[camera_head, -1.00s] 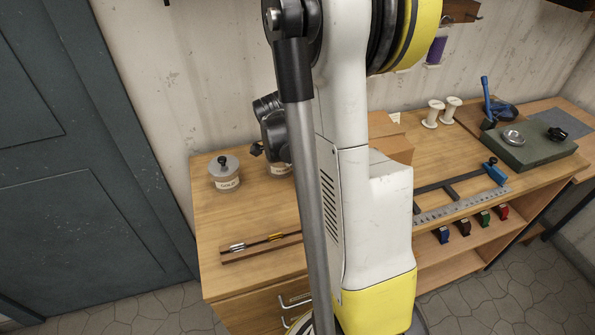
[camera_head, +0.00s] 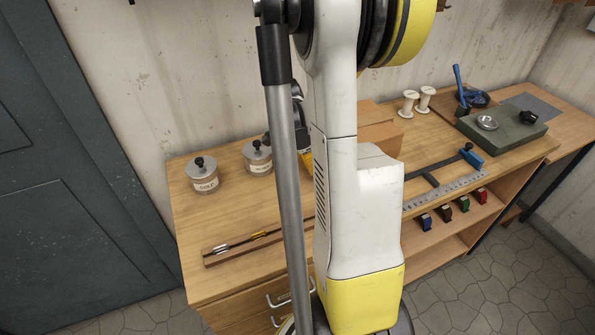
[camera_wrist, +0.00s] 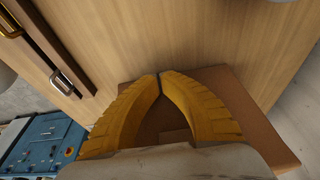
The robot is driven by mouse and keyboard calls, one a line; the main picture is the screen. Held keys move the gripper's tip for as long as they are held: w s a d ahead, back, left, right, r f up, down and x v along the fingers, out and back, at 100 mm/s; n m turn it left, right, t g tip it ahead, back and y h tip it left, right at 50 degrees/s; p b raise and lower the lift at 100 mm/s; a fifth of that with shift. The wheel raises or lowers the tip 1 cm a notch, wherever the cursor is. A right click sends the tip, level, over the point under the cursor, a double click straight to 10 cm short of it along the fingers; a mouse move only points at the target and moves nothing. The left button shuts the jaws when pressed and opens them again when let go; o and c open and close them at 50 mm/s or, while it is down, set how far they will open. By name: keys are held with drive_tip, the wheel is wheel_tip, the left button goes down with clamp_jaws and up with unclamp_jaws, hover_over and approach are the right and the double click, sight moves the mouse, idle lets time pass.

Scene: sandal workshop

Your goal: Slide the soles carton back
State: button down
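The soles carton, a brown box (camera_head: 380,134), stands on the wooden bench. In the head view my white and yellow column hides its left part. In the wrist view the carton (camera_wrist: 245,110) lies beneath and beyond my gripper (camera_wrist: 159,75). The two yellow fingers meet at their tips, with nothing visible pinched between them. The carton's brown surface shows between the fingers. I cannot tell whether the fingers touch it. In the head view only a small yellow part of my gripper shows beside the column, and its fingertips are hidden.
Two lidded jars (camera_head: 202,175) and a wooden tool rack (camera_head: 240,246) are left on the bench (camera_head: 225,220). White spools (camera_head: 408,102), a ruler (camera_head: 445,193) and a green block (camera_head: 500,136) are to the right. The wall (camera_head: 170,80) is behind.

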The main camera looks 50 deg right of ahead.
drive_tip(key=s+d, duration=0.3)
drive_tip(key=d, duration=0.3)
drive_tip(key=s+d, duration=0.4)
drive_tip(key=d, duration=0.3)
drive_tip(key=s+d, duration=0.4)
drive_tip(key=d, duration=0.2)
drive_tip(key=shift+s+d, duration=0.2)
drive_tip(key=shift+d, duration=0.15)
drive_tip(key=shift+w+a, duration=0.1)
